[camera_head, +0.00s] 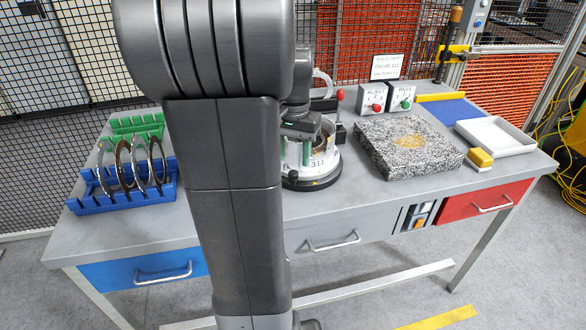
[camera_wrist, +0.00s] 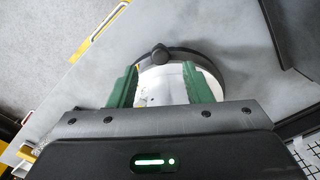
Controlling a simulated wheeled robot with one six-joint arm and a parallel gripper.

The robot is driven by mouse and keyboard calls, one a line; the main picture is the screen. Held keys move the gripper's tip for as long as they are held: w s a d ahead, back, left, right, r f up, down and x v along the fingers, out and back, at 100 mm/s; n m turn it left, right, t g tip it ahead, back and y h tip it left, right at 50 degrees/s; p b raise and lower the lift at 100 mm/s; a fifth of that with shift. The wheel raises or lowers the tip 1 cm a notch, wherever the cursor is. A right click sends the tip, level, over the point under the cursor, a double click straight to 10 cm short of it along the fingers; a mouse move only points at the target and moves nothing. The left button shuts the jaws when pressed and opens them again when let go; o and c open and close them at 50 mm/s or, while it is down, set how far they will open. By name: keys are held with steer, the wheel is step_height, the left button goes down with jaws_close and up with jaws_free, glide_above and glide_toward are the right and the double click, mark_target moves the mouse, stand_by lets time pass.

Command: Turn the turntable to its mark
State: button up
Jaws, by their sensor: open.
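The turntable is a round white disc on a black base (camera_head: 318,182), near the middle of the bench and partly hidden behind my arm in the head view. In the wrist view its black rim (camera_wrist: 205,58) curves beyond the fingers, with a round black knob (camera_wrist: 159,54) on it. My gripper (camera_wrist: 159,69) has green fingers, spread apart with nothing clearly held between them. It is above the turntable, with the knob just ahead of the gap between the fingertips. I cannot tell whether the fingers touch the turntable. I cannot make out its mark.
A speckled stone block (camera_head: 408,147) is right of the turntable. Two button boxes (camera_head: 372,98) and a red-knobbed stand (camera_head: 340,112) are behind. A blue rack (camera_head: 122,193) holding metal rings is left. A white tray (camera_head: 496,136) and yellow block (camera_head: 480,158) are far right.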

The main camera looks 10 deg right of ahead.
mark_target(293, 172)
steer(key=shift+f, duration=2.4)
jaws_close()
